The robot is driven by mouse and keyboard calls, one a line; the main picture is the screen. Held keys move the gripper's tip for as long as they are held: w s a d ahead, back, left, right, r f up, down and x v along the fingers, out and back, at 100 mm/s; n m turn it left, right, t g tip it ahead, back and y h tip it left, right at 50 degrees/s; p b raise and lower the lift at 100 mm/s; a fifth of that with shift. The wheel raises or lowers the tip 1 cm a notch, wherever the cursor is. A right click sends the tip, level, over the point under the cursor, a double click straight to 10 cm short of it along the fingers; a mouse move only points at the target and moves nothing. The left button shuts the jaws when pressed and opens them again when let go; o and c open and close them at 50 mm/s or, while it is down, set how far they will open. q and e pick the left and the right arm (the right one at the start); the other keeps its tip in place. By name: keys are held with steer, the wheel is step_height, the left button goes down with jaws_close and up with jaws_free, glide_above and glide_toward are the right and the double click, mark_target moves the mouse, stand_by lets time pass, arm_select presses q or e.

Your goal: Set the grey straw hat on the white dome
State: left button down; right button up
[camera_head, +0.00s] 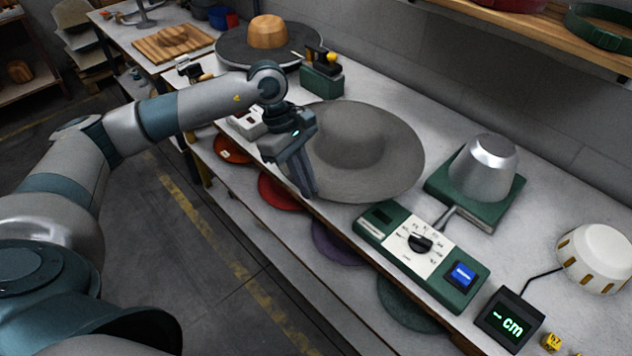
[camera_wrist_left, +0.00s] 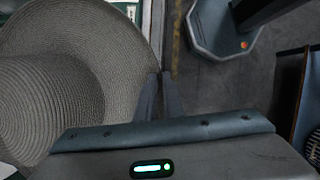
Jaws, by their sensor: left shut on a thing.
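The grey straw hat (camera_head: 362,140), wide-brimmed with its crown up, is above the middle of the white bench. It also shows on the left in the left wrist view (camera_wrist_left: 95,60). My left gripper (camera_head: 304,178) is shut on the near-left edge of its brim; the fingers (camera_wrist_left: 161,92) meet at the rim. I cannot tell how far the hat is off the bench. The white dome (camera_head: 597,257), with tan slots around its side, stands bare at the far right, apart from the hat. My right gripper is out of view.
Between hat and dome are a green control box (camera_head: 422,254), a small cm display (camera_head: 509,320) with a cable, and a silver metal form (camera_head: 484,167) on a green base. A shelf (camera_head: 540,30) overhangs the back. Coloured hats lie on the lower shelf.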

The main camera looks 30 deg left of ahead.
arm_select(q)
steer(key=s+a+r+m+g+y, duration=0.1)
steer(key=s+r+m+g+y, duration=0.15)
steer(key=s+m, duration=0.6)
steer(key=d+f+m+g+y+b, duration=0.1)
steer(key=d+m+b, duration=0.2)
steer(key=d+m, duration=0.4)
steer(key=shift+w+d+m+y, duration=0.15)
steer(key=shift+w+m+y, duration=0.2)
steer(key=shift+w, duration=0.05)
steer(key=shift+f, duration=0.1)
steer(key=shift+d+g, duration=0.1)
steer(key=shift+g, duration=0.15)
